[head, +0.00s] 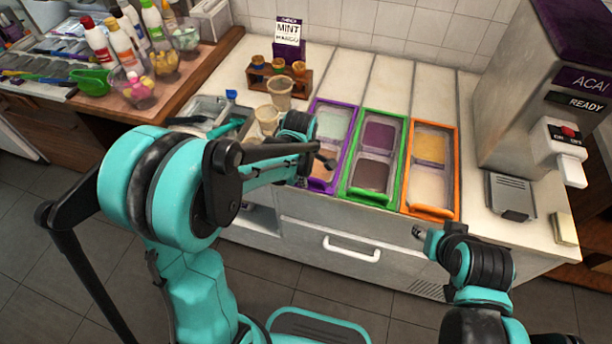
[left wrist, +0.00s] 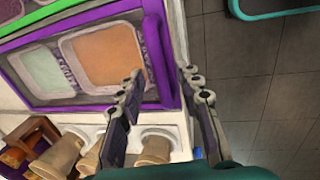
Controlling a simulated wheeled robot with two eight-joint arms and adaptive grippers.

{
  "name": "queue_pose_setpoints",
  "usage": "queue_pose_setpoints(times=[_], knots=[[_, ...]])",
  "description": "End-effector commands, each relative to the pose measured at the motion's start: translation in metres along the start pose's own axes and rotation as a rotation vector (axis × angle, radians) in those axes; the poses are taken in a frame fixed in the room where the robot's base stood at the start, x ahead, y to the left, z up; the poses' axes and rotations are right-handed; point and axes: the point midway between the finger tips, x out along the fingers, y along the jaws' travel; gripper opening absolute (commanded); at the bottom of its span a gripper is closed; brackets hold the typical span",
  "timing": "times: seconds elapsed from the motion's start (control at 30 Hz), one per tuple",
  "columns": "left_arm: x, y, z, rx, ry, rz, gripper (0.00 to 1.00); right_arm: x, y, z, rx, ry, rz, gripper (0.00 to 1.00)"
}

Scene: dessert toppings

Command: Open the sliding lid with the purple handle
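The purple-framed sliding lid (head: 351,125) is the leftmost of three lids on the counter in the head view. Through its glass show a pale green and a tan-orange topping. Its purple handle (head: 319,187) is at the front end, partly behind my left arm. In the left wrist view the purple handle (left wrist: 158,48) runs along the lid's right end. My left gripper (left wrist: 165,95) is open and empty, its fingers on either side of the line of the front edge, close to the lid's corner. My right gripper (head: 421,233) hangs in front of the counter; its fingers are too small to read.
A green-framed lid (head: 401,150) and an orange-framed lid (head: 457,150) lie to the right. Cups (head: 279,92) and a wooden rack (head: 302,85) stand behind and left. The acai machine (head: 520,100) is at right. A white drawer handle (head: 352,250) sticks out below.

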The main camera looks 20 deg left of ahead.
Motion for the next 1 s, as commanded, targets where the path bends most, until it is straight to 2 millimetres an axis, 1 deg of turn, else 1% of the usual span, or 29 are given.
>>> queue_pose_setpoints(times=[0.07, 0.27, 0.3, 0.37, 0.4, 0.43, 0.67, 0.77, 0.87, 0.97, 1.0], knots=[[0.003, 0.000, 0.000, 0.000, 0.000, 0.000, 0.35, 0.001, 0.000, 0.001, 0.000, 0.000, 0.000, 0.40], [0.003, 0.000, 0.000, 0.000, 0.000, 0.000, 0.35, 0.000, 0.000, 0.000, 0.000, 0.000, 0.000, 0.40], [0.003, 0.000, 0.000, 0.000, 0.000, 0.000, 0.32, 0.000, 0.000, 0.000, 0.000, 0.000, 0.000, 0.40], [0.003, 0.000, 0.000, 0.000, 0.000, 0.000, 0.17, 0.000, 0.000, 0.000, 0.000, 0.000, 0.000, 0.40], [0.003, 0.000, 0.000, 0.001, 0.000, 0.000, 0.06, 0.000, 0.000, 0.000, 0.000, 0.000, 0.000, 0.40], [0.003, 0.000, 0.000, 0.001, 0.000, 0.000, 0.00, 0.000, 0.000, 0.000, 0.000, 0.000, 0.000, 0.40], [0.003, 0.001, 0.000, 0.001, 0.000, 0.000, 0.00, 0.001, 0.000, 0.000, 0.000, 0.000, 0.000, 0.40], [0.004, 0.005, 0.000, 0.000, 0.000, 0.001, 0.00, 0.001, 0.000, 0.000, 0.000, 0.000, 0.000, 0.40], [0.006, 0.016, 0.000, 0.000, 0.000, 0.001, 0.00, 0.001, 0.000, 0.001, 0.000, 0.000, 0.000, 0.40], [0.009, 0.033, 0.000, 0.000, 0.000, 0.001, 0.00, 0.001, 0.000, 0.001, 0.000, 0.000, 0.000, 0.40], [0.011, 0.042, 0.000, 0.000, 0.000, 0.002, 0.00, 0.002, 0.000, 0.001, 0.000, 0.000, 0.000, 0.40]])
